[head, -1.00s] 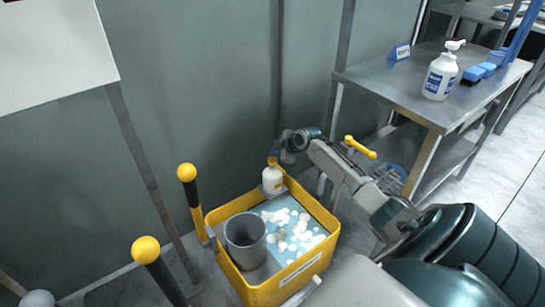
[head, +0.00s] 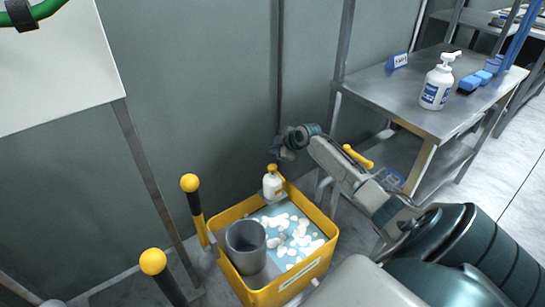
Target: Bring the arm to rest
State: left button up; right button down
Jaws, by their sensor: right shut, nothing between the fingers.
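My right arm comes in from the lower right, and its dark gripper (head: 284,152) is shut and empty near the grey wall. It hangs just above and to the right of a small white bottle with a yellow top (head: 272,184), and looks apart from it. The bottle stands upright at the back corner of a yellow crate (head: 328,226). The fingertips are small and dark here. My left gripper is not in view.
The crate also holds a grey cup (head: 246,246) and several white pieces on a light blue surface. Yellow-knobbed posts (head: 190,184) stand left of it. A steel table (head: 400,95) at the right carries a pump bottle (head: 437,84) and blue blocks (head: 474,80).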

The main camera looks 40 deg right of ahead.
dwell(0.6)
